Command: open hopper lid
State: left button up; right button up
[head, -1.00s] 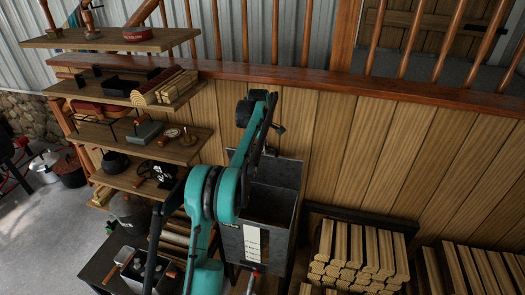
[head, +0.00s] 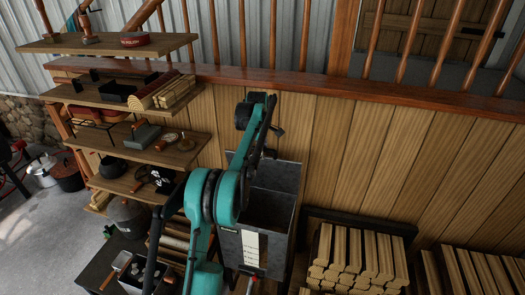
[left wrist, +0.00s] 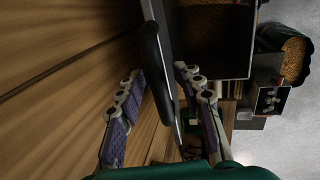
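The hopper (head: 277,241) is a tall grey metal box with a pale label strip, standing against the wood-panelled wall. Its top is open, and its grey lid (head: 279,176) stands up at the back, near the wall. My left gripper (head: 276,141) is above the lid in the head view, partly hidden by its own arm. In the left wrist view, the left gripper's purple-padded fingers (left wrist: 163,103) are apart, with the lid seen nearly edge-on (left wrist: 166,52) between them. Contact is not clear. Pellets (left wrist: 215,32) show inside the hopper. My right gripper is not in view.
Wall shelves (head: 150,143) with tools and wood stand to the left. Stacked firewood (head: 350,252) lies in a rack to the right. A wooden rail (head: 380,88) runs above the panelling. A low dark table with small items is at the lower left.

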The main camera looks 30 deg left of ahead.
pick_arm(q)
jog(key=shift+r, duration=0.1)
jog(key=v, duration=1.1)
jog(key=shift+r, duration=0.4)
jog(key=shift+s, duration=0.1)
jog(key=s+d+f+m+t+b, duration=0.2)
jog(key=s+d+f+m+b, duration=0.7)
jog(key=s+d+f+b, duration=0.45)
jog(key=s+d+f+m+b, duration=0.3)
jog(key=s+f+m+b, duration=0.1)
jog(key=s+f, duration=0.3)
jog(key=s+d+f+m+t+b, duration=0.1)
jog(key=s+d+f+m+b, duration=0.2)
jog(key=s+f+b, duration=0.4)
jog(key=s+d+f+m+t+b, duration=0.1)
jog(key=s+d+f+m+b, duration=0.3)
jog(key=f, duration=1.1)
jog(key=s+b, duration=0.2)
jog(key=s, duration=0.2)
jog(key=shift+d+m+h, duration=0.3)
